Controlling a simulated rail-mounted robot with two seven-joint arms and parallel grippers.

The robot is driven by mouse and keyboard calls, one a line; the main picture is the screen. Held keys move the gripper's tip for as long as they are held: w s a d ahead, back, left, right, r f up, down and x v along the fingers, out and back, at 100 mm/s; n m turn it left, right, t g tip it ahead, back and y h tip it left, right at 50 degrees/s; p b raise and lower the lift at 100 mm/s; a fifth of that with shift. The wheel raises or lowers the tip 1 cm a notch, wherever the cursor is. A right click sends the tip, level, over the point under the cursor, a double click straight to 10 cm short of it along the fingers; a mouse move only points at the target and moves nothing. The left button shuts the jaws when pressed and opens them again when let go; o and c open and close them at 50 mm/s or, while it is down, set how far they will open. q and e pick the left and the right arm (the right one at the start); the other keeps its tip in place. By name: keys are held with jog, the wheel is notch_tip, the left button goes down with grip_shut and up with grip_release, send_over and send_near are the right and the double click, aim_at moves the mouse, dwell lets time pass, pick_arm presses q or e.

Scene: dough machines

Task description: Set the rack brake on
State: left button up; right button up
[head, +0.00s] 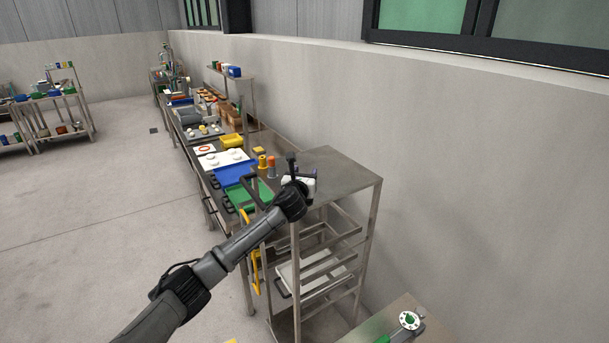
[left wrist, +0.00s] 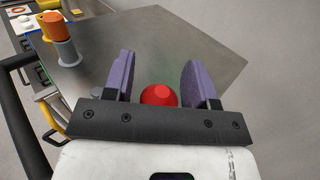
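The rack is a metal frame with a flat grey top (head: 345,164) and shelf rails below, standing by the wall in the head view. Its top also fills much of the left wrist view (left wrist: 215,42). A round red knob (left wrist: 159,95), which looks like the brake's handle, shows between the finger bases in the left wrist view. My left gripper (left wrist: 158,66) is open, with a purple-padded finger on each side of the knob and gaps to both. In the head view my left gripper (head: 298,181) is over the rack's near left part; the knob is not distinguishable there. My right gripper is not in view.
A long bench with a blue tray (head: 236,174), a green tray (head: 246,194) and several small items runs along the wall beyond the rack. An orange-topped cylinder (left wrist: 57,35) stands left of the fingers. A table with a round dial (head: 409,320) is at lower right.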

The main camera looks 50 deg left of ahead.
pick_arm(q)
grip_shut()
jog(key=shift+d, duration=0.1)
dwell(0.3)
jog(key=d+m+t+b, duration=0.1)
jog(key=m+t+y+b, duration=0.1)
jog(key=shift+s+d+f+m, duration=0.1)
jog(key=shift+d+f+m, duration=0.1)
jog(key=shift+d+m, duration=0.2)
jog(key=m+t+b, duration=0.1)
jog(key=d+m+t+b, duration=0.1)
jog(key=b, duration=0.1)
jog(key=shift+s+d+f+m+y, duration=0.1)
jog(key=shift+d+m+y, duration=0.2)
jog(key=shift+d+m+t+b, duration=0.2)
jog(key=shift+m+t+b, duration=0.3)
jog(key=shift+t+b, duration=0.15)
jog(key=shift+o, duration=0.6)
grip_release()
